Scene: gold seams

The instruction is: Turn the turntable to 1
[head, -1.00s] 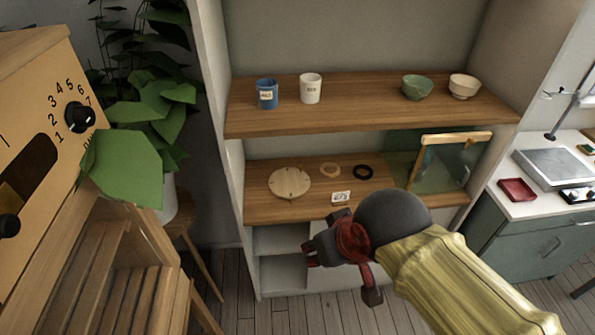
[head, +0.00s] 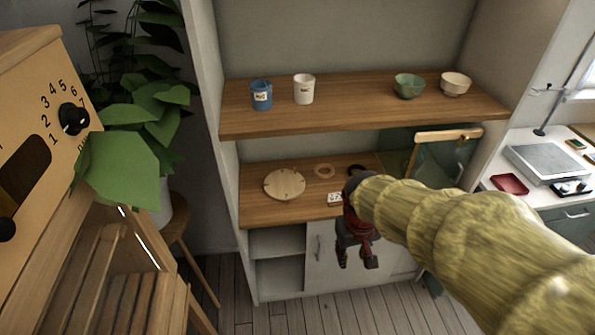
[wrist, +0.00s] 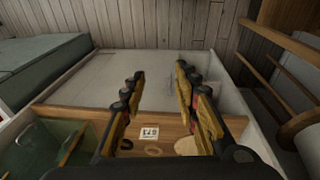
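The turntable (head: 284,184) is a round, pale wooden disc with small marks around its rim. It lies flat on the left part of the lower wooden shelf; I cannot read any number on it. In the wrist view part of the turntable (wrist: 188,146) shows behind my right finger. My gripper (head: 357,262) hangs pointing down in front of the cabinet, right of and below the turntable, apart from it. In the wrist view the fingers of my gripper (wrist: 160,73) are spread wide with nothing between their tips.
A small white card (head: 334,199) stands near the shelf's front edge. A tan ring (head: 324,171) and a dark ring (head: 357,169) lie behind it. A wood-framed green pane (head: 440,160) leans at right. A blue cup (head: 261,95), white cup (head: 304,89) and bowls stand above.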

